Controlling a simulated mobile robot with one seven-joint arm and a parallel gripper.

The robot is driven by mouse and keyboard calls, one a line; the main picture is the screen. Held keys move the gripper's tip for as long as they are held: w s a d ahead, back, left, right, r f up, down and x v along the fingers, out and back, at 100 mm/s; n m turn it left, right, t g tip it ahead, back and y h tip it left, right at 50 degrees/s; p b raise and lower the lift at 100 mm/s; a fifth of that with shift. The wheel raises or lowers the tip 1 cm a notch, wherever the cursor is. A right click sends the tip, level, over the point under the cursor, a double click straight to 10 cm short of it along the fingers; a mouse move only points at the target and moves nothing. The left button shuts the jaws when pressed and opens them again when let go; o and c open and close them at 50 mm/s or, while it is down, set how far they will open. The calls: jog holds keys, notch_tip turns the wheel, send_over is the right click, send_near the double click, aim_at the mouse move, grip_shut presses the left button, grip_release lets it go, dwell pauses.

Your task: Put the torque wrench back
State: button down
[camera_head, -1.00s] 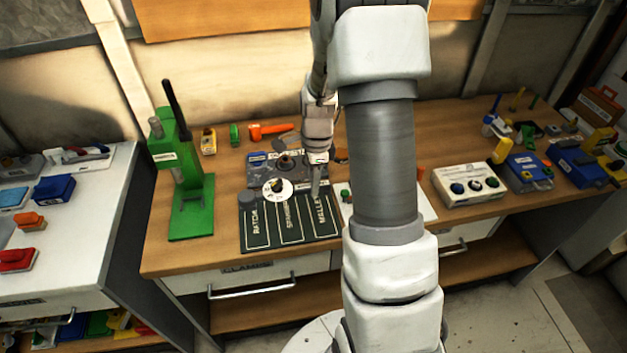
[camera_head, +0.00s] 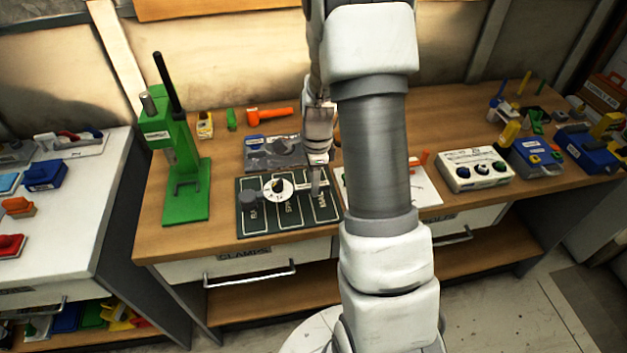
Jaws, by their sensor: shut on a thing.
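My gripper (camera_head: 317,165) points down over the right part of the dark green mat and is shut on the torque wrench. The torque wrench has a white dial (camera_head: 278,189) with a black knob, and a dark round end lies to its left. The rest of its body is small and hard to make out. The wrench overlaps the dark green mat (camera_head: 257,222), which has white outlined, lettered slots. I cannot tell whether it touches the mat. A grey tray (camera_head: 262,160) with a dark recess and a blue label lies just behind the mat.
A green press (camera_head: 184,180) stands left of the mat. An orange mallet (camera_head: 270,116) lies at the back. A white board lies right of the mat, partly behind my arm, and a white box with knobs (camera_head: 478,170) stands beyond it.

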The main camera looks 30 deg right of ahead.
jog(key=shift+f+b, duration=1)
jog(key=shift+f, duration=0.85)
jog(key=c, duration=0.6)
grip_release()
notch_tip(320, 180, up, 18)
jog(key=shift+d+f+p, duration=0.25)
jog(key=shift+d+p, duration=0.1)
jog(key=shift+p, duration=0.05)
jog(key=s+a+r+n+t, duration=0.2)
jog(key=s+a+r+n, duration=0.3)
jog(key=s+n, duration=0.4)
jog(key=s+a+r+n+t, duration=0.3)
jog(key=s+a+r+n, duration=0.2)
jog(key=s+a+n, duration=0.3)
jog(key=s+n, duration=0.1)
jog(key=n, duration=0.3)
jog(key=shift+s+r+h, duration=0.3)
jog(key=shift+s+r, duration=0.05)
jog(key=shift+r, duration=0.05)
